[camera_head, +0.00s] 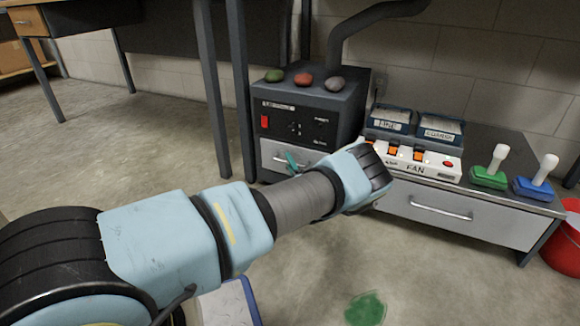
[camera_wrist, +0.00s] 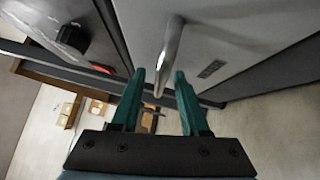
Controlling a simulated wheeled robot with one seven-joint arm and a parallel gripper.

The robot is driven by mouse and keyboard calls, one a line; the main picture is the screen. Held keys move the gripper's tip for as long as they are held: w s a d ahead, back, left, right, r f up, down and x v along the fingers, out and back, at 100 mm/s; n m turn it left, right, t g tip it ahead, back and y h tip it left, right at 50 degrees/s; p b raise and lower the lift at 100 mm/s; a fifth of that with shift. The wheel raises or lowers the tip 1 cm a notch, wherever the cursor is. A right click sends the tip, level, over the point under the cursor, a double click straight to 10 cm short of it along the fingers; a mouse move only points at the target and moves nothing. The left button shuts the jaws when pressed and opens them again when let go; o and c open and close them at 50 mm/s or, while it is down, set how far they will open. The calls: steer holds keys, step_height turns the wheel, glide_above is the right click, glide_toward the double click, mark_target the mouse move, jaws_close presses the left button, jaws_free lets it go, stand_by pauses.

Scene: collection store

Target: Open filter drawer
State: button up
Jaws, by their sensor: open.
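The dark machine (camera_head: 308,113) has a light grey drawer (camera_head: 269,154) at its lower front, partly hidden behind my arm. The drawer front looks flush with the machine. In the wrist view the grey drawer front (camera_wrist: 225,40) fills the upper right, with a silver bar handle (camera_wrist: 171,45) and a small dark label (camera_wrist: 211,68). My gripper (camera_wrist: 159,76) is open, its teal fingers on either side of the handle's near end. I cannot tell whether either finger touches it. In the head view a teal finger (camera_head: 291,161) shows before the drawer.
A low bench with another handled drawer (camera_head: 440,209) stands right, bearing a FAN panel (camera_head: 415,166) and green (camera_head: 489,178) and blue (camera_head: 534,188) levers. A red bucket (camera_head: 565,250) is far right. Table legs (camera_head: 215,95) stand left of the machine. A green patch (camera_head: 365,309) marks the floor.

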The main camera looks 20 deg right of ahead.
jaws_close()
stand_by(0.3)
stand_by(1.1)
